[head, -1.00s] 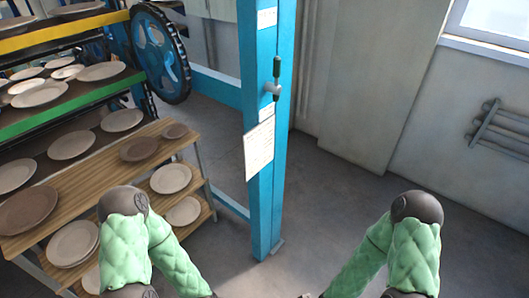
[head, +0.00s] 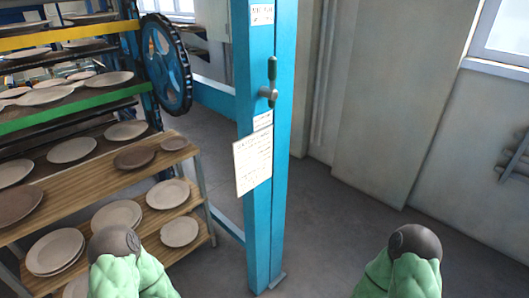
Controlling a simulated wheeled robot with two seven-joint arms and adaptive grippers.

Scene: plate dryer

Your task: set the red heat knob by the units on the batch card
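No red knob shows in the head view. A blue post (head: 262,205) stands upright in the middle. It carries a sheet of paper (head: 253,160) with print too small to read; I cannot tell whether it is the batch card. A smaller label (head: 262,121) sits above it, and another label (head: 261,14) is near the top. A dark lever handle (head: 270,85) is fixed to the post between the labels. My green-sleeved arms come in at the lower left and lower right, both short of the post. Both grippers are outside the picture.
A wooden shelf (head: 85,195) with several plates stands at the left, in front of a rack with a green rail (head: 70,113) and a yellow rail (head: 70,36). A large blue handwheel (head: 167,62) is beside the rack. The floor (head: 335,240) right of the post is clear.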

